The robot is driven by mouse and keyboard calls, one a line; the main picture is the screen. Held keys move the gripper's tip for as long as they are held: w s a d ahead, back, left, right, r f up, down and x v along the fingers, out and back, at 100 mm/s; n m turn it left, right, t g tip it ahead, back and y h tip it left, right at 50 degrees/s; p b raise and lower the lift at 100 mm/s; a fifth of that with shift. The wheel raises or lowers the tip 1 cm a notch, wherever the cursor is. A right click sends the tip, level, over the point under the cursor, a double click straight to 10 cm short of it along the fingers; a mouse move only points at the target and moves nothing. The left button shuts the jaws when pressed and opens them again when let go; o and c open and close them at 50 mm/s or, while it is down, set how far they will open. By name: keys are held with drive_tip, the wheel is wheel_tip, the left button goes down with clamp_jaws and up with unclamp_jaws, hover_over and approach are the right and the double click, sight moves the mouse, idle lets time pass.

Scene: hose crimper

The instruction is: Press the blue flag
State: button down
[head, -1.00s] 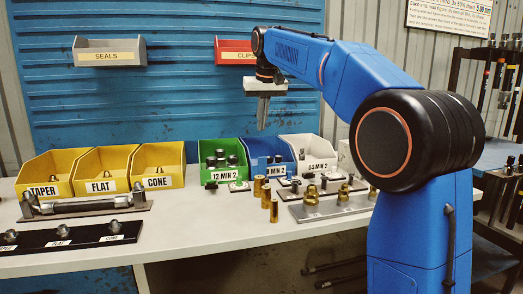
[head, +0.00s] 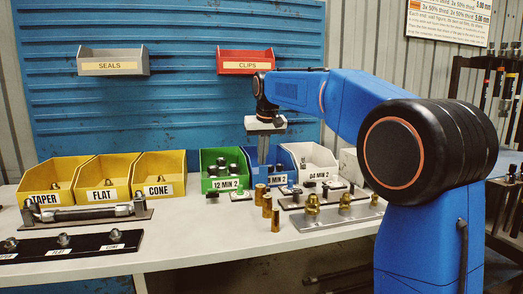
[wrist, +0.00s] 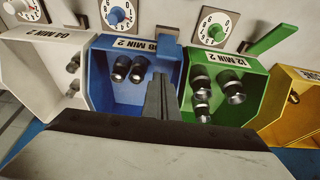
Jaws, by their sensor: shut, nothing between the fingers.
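The blue flag (wrist: 170,32) is an upright blue tab at the front of the blue bin (wrist: 105,75), beside a dial card, in the wrist view. In the head view my gripper (head: 263,160) points straight down in front of the blue bin's back part.
A green bin (wrist: 225,90) with a green flag (wrist: 272,40) and a white bin (wrist: 40,70) flank the blue bin. Brass fittings (head: 268,205) stand in front on the bench. Yellow bins (head: 105,178) stand at left.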

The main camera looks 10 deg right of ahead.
sight(265, 177)
drive_tip(key=shift+s+f, duration=0.15)
drive_tip(key=shift+s, duration=0.85)
drive_tip(key=shift+s, duration=0.1)
drive_tip(key=shift+s+f+t, duration=0.2)
drive_tip(key=shift+s+t, duration=1.05)
drive_tip(key=shift+t, duration=0.2)
drive_tip(key=shift+s+f+t, duration=0.2)
drive_tip(key=shift+s+t, duration=1.05)
drive_tip(key=shift+t, duration=0.2)
drive_tip(key=shift+s+f, duration=0.55)
drive_tip(key=shift+s, duration=0.35)
drive_tip(key=shift+s+f+t, duration=0.3)
drive_tip(key=shift+s, duration=0.15)
drive_tip(key=shift+w, duration=0.15)
drive_tip(key=shift+w, duration=0.8)
